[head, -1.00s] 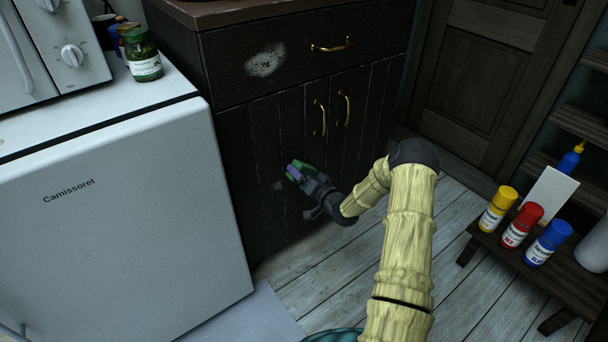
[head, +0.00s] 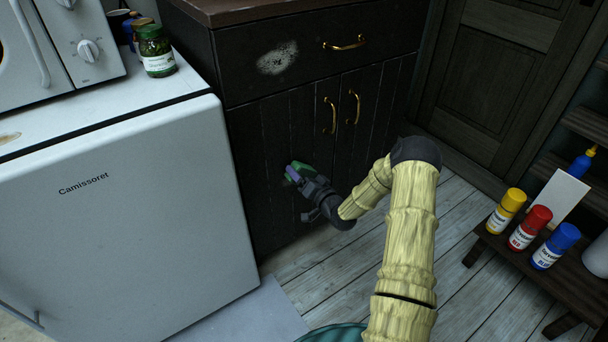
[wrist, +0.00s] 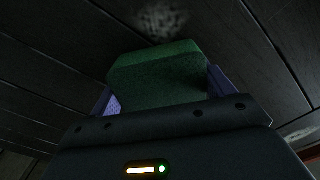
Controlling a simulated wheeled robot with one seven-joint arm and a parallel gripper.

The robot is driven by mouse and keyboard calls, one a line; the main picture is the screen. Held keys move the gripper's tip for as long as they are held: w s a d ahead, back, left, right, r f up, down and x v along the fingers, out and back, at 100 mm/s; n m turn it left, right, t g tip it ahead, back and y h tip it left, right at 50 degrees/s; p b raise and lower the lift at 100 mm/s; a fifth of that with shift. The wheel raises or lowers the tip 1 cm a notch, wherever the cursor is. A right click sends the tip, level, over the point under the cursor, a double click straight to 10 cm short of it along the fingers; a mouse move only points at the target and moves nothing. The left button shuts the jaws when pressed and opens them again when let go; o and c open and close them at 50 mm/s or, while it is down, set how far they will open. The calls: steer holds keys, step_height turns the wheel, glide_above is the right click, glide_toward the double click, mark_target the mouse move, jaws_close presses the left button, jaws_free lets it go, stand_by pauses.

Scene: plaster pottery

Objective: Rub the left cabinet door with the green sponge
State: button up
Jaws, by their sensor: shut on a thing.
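The left cabinet door (head: 270,135) is dark planked wood with a brass handle at its upper right. My gripper (head: 294,175) is in front of this door, at about mid height. It is shut on the green sponge (head: 303,168), which also shows between the purple fingers in the wrist view (wrist: 160,75). A pale smudge (wrist: 162,20) on the dark wood lies just beyond the sponge's far edge in the wrist view. The sponge is close to the door; I cannot tell whether it touches.
A white fridge (head: 110,210) stands close on the left, with a green jar (head: 156,52) on top. The drawer (head: 310,55) above has a large pale smudge. At right, a low shelf holds yellow, red (head: 530,228) and blue bottles. Wooden floor between is clear.

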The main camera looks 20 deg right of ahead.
mark_target(279, 174)
steer(key=shift+s+a+p, duration=0.2)
steer(key=shift+a, duration=0.7)
steer(key=shift+s+a+p, duration=0.15)
steer(key=shift+s+a, duration=0.05)
steer(key=shift+a, duration=0.65)
steer(key=shift+a, duration=0.25)
steer(key=shift+s+a+p, duration=0.25)
steer(key=shift+s+a, duration=0.1)
steer(key=shift+a, duration=0.45)
steer(key=shift+s+a+p, duration=0.2)
steer(key=shift+s+a, duration=0.15)
steer(key=shift+a, duration=0.45)
steer(key=shift+d, duration=0.15)
steer(key=shift+w+d+r+p, duration=0.1)
steer(key=shift+w+r+p, duration=0.05)
steer(key=shift+r+p, duration=0.7)
steer(key=shift+r, duration=0.15)
